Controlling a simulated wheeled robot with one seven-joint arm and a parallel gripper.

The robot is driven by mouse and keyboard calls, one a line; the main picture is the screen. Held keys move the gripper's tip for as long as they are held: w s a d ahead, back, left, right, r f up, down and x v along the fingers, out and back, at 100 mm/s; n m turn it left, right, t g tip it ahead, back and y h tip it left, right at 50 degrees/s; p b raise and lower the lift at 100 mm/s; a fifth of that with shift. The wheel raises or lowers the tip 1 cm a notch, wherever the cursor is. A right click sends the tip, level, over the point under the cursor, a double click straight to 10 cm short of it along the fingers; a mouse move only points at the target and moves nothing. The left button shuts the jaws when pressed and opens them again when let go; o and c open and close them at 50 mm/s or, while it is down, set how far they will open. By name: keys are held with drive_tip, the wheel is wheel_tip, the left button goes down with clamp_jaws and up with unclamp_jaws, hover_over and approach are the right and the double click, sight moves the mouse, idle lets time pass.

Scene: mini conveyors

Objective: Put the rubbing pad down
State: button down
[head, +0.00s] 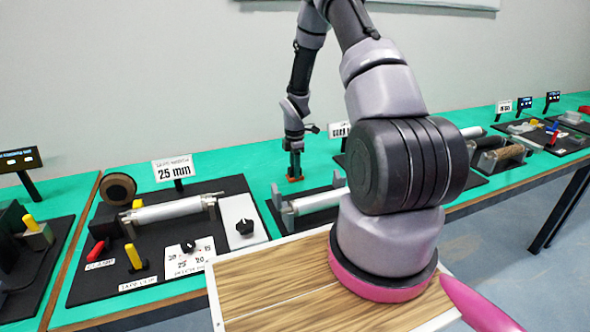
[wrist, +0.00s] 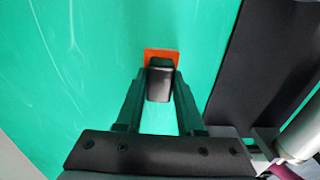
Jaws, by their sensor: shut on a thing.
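The rubbing pad shows in the wrist view as a dark block (wrist: 160,83) with an orange base (wrist: 152,55). My gripper (wrist: 160,88) is shut on the dark block, with a finger on each side. In the head view my gripper (head: 295,165) points down over the green table, and the orange of the pad (head: 294,179) shows at its tips. The pad is at or just above the green surface; I cannot tell whether it touches.
The green table (head: 258,178) is bare around the pad. A black board with a roller (head: 318,201) is to its right. A black board with a 25 mm sign (head: 175,170), a roller (head: 170,210) and a knob is to its left. A wooden top (head: 260,285) is in front.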

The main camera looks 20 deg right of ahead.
drive_tip(key=shift+f, duration=0.15)
drive_tip(key=c, duration=0.5)
unclamp_jaws()
drive_tip(key=s+a+r+m+t, duration=0.1)
drive_tip(key=s+r+m, duration=0.15)
drive_tip(key=r, duration=1.05)
drive_tip(key=s+a+r+m+t, duration=0.1)
drive_tip(key=r+m, duration=0.2)
drive_tip(key=r, duration=0.9)
drive_tip(key=s+a+r+m+t, duration=0.1)
drive_tip(key=s+a+r+m, duration=0.1)
drive_tip(key=s+r+m, duration=0.3)
drive_tip(key=s+a+r+m+t+y, duration=0.1)
drive_tip(key=s+a+r+m+t, duration=0.1)
drive_tip(key=s+r+m, duration=0.4)
drive_tip(key=s+a+r+m+t+y, duration=0.1)
drive_tip(key=s+r+m, duration=0.4)
drive_tip(key=s+r, duration=0.5)
drive_tip(key=shift+s+a+r+m+t, duration=0.1)
drive_tip(key=shift+s+a+t, duration=0.1)
drive_tip(key=shift+s+a, duration=0.4)
drive_tip(key=shift+s+a+r+m+t, duration=0.15)
drive_tip(key=shift+s+a+t, duration=0.1)
drive_tip(key=shift+s, duration=0.55)
drive_tip(key=shift+s+a+f+m+t, duration=0.15)
drive_tip(key=shift+s+a, duration=0.3)
drive_tip(key=shift+s, duration=0.25)
